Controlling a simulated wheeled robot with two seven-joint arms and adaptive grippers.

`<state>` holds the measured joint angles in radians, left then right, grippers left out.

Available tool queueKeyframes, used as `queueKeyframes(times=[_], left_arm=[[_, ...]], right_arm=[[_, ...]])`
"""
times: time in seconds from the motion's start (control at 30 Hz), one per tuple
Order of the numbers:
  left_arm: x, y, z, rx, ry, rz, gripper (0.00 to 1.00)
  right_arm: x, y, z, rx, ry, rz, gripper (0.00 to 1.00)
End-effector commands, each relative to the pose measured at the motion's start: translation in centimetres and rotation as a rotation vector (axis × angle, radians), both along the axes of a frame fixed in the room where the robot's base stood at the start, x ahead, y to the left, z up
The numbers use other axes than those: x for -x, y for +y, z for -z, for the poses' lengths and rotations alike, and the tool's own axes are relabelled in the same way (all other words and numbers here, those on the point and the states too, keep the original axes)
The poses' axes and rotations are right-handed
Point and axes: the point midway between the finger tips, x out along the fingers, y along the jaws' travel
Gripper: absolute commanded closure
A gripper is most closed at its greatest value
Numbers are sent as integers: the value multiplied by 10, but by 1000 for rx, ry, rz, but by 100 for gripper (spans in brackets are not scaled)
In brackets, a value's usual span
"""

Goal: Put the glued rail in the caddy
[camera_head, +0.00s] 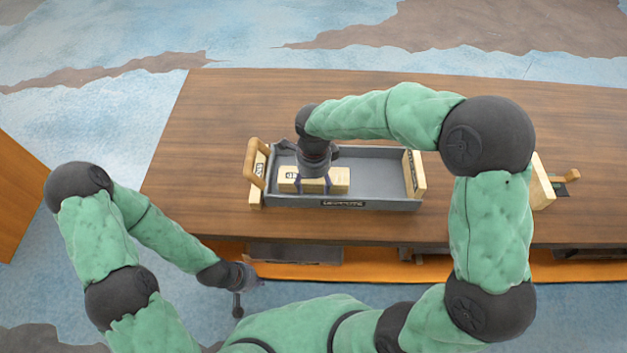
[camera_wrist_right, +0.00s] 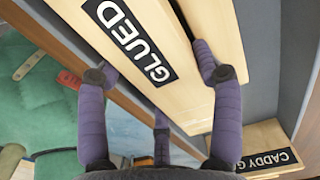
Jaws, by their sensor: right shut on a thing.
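The glued rail (camera_head: 341,180) is a pale wooden bar. Its black GLUED label shows in the wrist view (camera_wrist_right: 130,45). My right gripper (camera_head: 314,183) is shut on it, with fingers on both sides in the wrist view (camera_wrist_right: 160,76). The caddy (camera_head: 385,203) is a grey tray with wooden ends, on the table. The rail is over or inside its left half, along its length; I cannot tell whether it touches the floor. A caddy label (camera_wrist_right: 268,160) shows in the wrist view. My left gripper (camera_head: 246,289) is empty, fingers apart, before the table's front edge.
The brown table (camera_head: 215,120) has free room left of and behind the caddy. A wooden piece (camera_head: 542,183) and a small wooden-handled item (camera_head: 566,177) lie to the right. An orange shelf with dark items (camera_head: 295,254) is under the front edge.

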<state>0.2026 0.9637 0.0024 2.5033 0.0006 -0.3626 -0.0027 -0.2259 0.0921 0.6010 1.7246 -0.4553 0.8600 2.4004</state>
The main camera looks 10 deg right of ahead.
Motion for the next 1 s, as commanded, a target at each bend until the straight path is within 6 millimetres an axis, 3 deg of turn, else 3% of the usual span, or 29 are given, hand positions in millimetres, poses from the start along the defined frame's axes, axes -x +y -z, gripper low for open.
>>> queueKeyframes(times=[0.13, 0.17, 0.2, 0.23, 0.73, 0.83, 1.0], left_arm=[[0, 0, 1, 0, 0, 0, 100], [0, 0, 1, 0, 0, 0, 100], [0, 0, 1, 0, 0, 0, 100], [0, 0, 1, 0, 0, 0, 100], [0, 0, -6, 0, 0, 0, 100], [0, 0, -15, 0, 0, 0, 100], [0, 0, -28, 0, 0, 0, 100]], right_arm=[[-1, 0, 1, 0, -2, 1, 80], [0, 0, 1, 0, 0, 0, 26], [0, 0, 1, 0, 0, 0, 14], [0, 0, 1, 0, 0, 0, 10], [0, 0, -7, 0, 0, 0, 10], [-1, 0, -19, 0, -2, 0, 10], [-1, 0, -55, -1, -4, 0, 10]])
